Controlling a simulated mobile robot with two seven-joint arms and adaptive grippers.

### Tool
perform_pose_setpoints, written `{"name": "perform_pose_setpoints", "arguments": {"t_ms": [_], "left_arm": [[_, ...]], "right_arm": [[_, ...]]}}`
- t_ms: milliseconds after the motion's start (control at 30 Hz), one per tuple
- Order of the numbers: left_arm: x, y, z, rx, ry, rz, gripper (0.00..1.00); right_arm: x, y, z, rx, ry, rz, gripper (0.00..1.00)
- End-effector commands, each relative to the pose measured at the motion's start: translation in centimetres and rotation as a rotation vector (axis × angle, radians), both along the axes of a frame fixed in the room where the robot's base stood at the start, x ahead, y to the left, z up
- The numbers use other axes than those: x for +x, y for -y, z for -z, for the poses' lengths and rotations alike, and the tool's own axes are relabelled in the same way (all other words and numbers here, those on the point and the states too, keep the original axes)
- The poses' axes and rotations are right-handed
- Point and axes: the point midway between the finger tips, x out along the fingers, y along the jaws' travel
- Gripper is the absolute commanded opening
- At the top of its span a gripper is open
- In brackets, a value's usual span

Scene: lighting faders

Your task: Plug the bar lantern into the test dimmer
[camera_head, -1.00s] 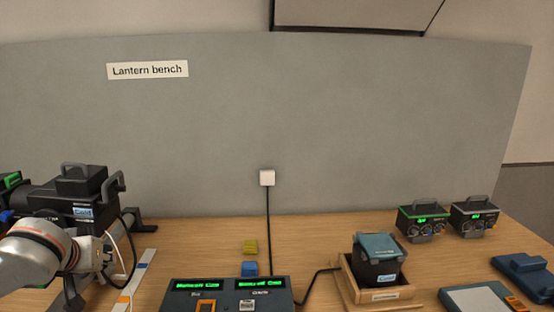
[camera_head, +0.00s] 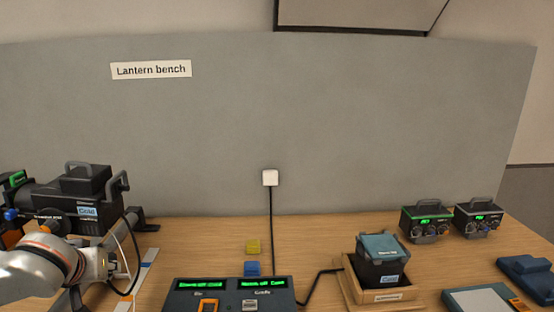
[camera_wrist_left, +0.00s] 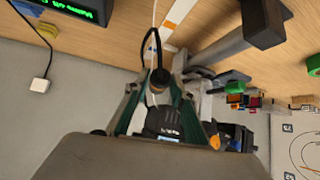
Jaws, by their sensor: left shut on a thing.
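A black lantern (camera_head: 85,192) with a blue "Cold" label stands at the far left of the bench. A black cable (camera_head: 135,235) hangs down from its right side. My left gripper (camera_head: 112,264) is just below and in front of the lantern. In the left wrist view the left gripper (camera_wrist_left: 160,103) is shut on a dark plug (camera_wrist_left: 160,78), with a black cable looping from it; the fingers partly hide the plug. A dark box with two green displays (camera_head: 230,288), possibly the test dimmer, sits at the front middle. My right gripper is not in view.
A yellow block (camera_head: 252,246) and a blue block (camera_head: 251,268) lie behind the display box. A black box (camera_head: 380,262) stands in a wooden tray (camera_head: 392,296). Two small dimmer-like units (camera_head: 425,223) stand at the back right. A white wall socket (camera_head: 270,178) has a cable running down.

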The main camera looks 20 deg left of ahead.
Motion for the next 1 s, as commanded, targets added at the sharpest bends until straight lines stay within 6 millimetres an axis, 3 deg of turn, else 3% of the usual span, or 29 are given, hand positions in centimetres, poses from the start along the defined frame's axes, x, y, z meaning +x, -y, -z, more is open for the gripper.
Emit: {"name": "perform_pose_setpoints", "arguments": {"t_ms": [333,467,767,1000], "left_arm": [[-0.2,1.4,1.6,-0.004,0.004,0.014,0.0],[-0.1,3.1,2.8,-0.012,0.003,0.037,0.0],[1.6,10.8,4.9,-0.017,0.002,0.178,0.0],[3.6,19.6,3.8,-0.017,0.002,0.364,0.0]], "right_arm": [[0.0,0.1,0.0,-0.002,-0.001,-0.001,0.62],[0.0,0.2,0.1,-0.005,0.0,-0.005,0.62],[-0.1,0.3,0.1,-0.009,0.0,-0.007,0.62],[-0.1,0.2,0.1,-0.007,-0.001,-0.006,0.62]]}}
